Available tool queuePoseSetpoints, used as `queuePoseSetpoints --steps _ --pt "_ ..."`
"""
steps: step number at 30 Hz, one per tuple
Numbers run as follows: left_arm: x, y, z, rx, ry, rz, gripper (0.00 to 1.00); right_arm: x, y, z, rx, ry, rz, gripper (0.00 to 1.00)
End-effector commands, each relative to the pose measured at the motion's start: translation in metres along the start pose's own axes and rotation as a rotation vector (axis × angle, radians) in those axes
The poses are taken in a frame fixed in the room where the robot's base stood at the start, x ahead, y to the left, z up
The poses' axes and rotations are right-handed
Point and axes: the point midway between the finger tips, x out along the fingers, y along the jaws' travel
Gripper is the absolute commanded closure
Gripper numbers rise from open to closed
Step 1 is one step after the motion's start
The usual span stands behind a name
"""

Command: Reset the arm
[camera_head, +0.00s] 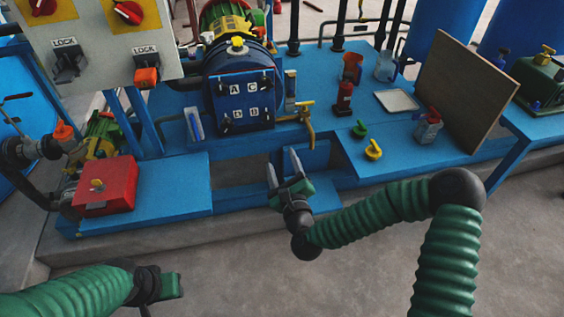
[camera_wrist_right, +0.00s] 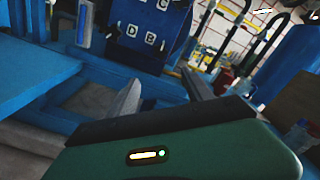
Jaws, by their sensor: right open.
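My left gripper (camera_head: 172,286) is at the bottom left of the head view, low over the floor. Its fingertips do not show clearly.
The blue bench (camera_head: 185,185) has an opening below the autoclave. A red box (camera_head: 105,187) stands left. Yellow (camera_head: 373,150) and green knobs (camera_head: 359,129), a white tray (camera_head: 396,100), bottles (camera_head: 428,127) and a brown board (camera_head: 450,90) are right. The floor in front is clear.

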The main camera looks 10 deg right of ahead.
Motion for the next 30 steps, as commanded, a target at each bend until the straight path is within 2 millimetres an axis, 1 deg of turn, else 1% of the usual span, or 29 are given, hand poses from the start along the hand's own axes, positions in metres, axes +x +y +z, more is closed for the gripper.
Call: queuePoseSetpoints --steps 8,10,11,13,14,15,16,17,18,20,21,23,24,26,27,29,30 --pt "0.0 0.0 0.0 0.0 0.0 0.0 0.64 0.0 0.0 0.0 -0.001 0.0 0.001 0.41" --pt "0.0 0.0 0.0 0.0 0.0 0.0 0.64 -0.001 0.007 0.001 -0.041 -0.003 0.028 0.41" --pt "0.0 0.0 0.0 0.0 0.0 0.0 0.64 -0.002 0.014 0.001 -0.087 -0.006 0.059 0.41" --pt "0.0 0.0 0.0 0.0 0.0 0.0 0.64 -0.011 0.044 -0.002 -0.289 -0.021 0.19 0.41" --pt "0.0 0.0 0.0 0.0 0.0 0.0 0.64 -0.018 0.059 -0.006 -0.418 -0.031 0.27 0.41" --pt "0.0 0.0 0.0 0.0 0.0 0.0 0.64 -0.031 0.08 -0.016 -0.619 -0.048 0.389 0.41" --pt "0.0 0.0 0.0 0.0 0.0 0.0 0.64 -0.043 0.091 -0.026 -0.781 -0.063 0.484 0.41" --pt "0.0 0.0 0.0 0.0 0.0 0.0 0.64 -0.055 0.098 -0.038 -0.944 -0.079 0.578 0.41" --pt "0.0 0.0 0.0 0.0 0.0 0.0 0.64 -0.074 0.101 -0.055 -1.148 -0.102 0.702 0.41" --pt "0.0 0.0 0.0 0.0 0.0 0.0 0.64 -0.1 0.094 -0.076 -1.403 -0.135 0.867 0.41" --pt "0.0 0.0 0.0 0.0 0.0 0.0 0.64 -0.117 0.085 -0.088 -1.541 -0.159 0.967 0.41" --pt "0.0 0.0 0.0 0.0 0.0 0.0 0.64 -0.141 0.068 -0.099 -1.704 -0.196 1.101 0.41" --pt "0.0 0.0 0.0 0.0 0.0 0.0 0.64 -0.156 0.056 -0.104 -1.789 -0.223 1.182 0.41" --pt "0.0 0.0 0.0 0.0 0.0 0.0 0.64 -0.178 0.04 -0.108 -1.891 -0.272 1.295 0.41" --pt "0.0 0.0 0.0 0.0 0.0 0.0 0.64 -0.194 0.029 -0.11 -1.942 -0.308 1.365 0.41" --pt "0.0 0.0 0.0 0.0 0.0 0.0 0.64 -0.216 0.015 -0.109 -2.002 -0.375 1.462 0.41" --pt "0.0 0.0 0.0 0.0 0.0 0.0 0.64 -0.232 0.006 -0.107 -2.029 -0.426 1.522 0.41"
